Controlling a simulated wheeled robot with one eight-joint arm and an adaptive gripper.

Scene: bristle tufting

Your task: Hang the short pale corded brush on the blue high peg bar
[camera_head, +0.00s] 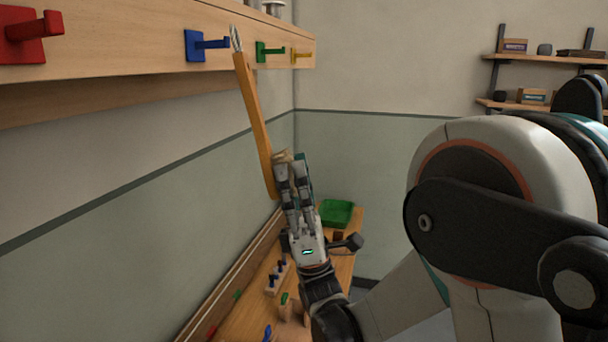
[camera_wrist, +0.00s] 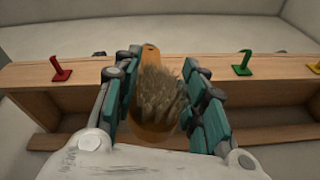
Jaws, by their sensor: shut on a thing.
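The brush (camera_head: 256,115) has a long yellow-brown wooden handle and a pale cord loop at its top end. My gripper (camera_head: 288,160) is shut on its lower, bristled end and holds it nearly upright, leaning slightly left at the top. The wrist view shows the greyish bristles of the brush (camera_wrist: 158,98) between the fingers of my gripper (camera_wrist: 160,75). The blue peg (camera_head: 208,43) sticks out from the wooden bar. The cord loop is at the blue peg's tip in the head view; I cannot tell whether it is around the peg. The brush hides the blue peg in the wrist view.
The wooden bar (camera_head: 130,45) also carries a red peg (camera_head: 30,36), a green peg (camera_head: 268,51) and a yellow peg (camera_head: 300,55). Below stands a bench with a green tray (camera_head: 336,212) and small pegged items. Wall shelves (camera_head: 545,60) are at the right.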

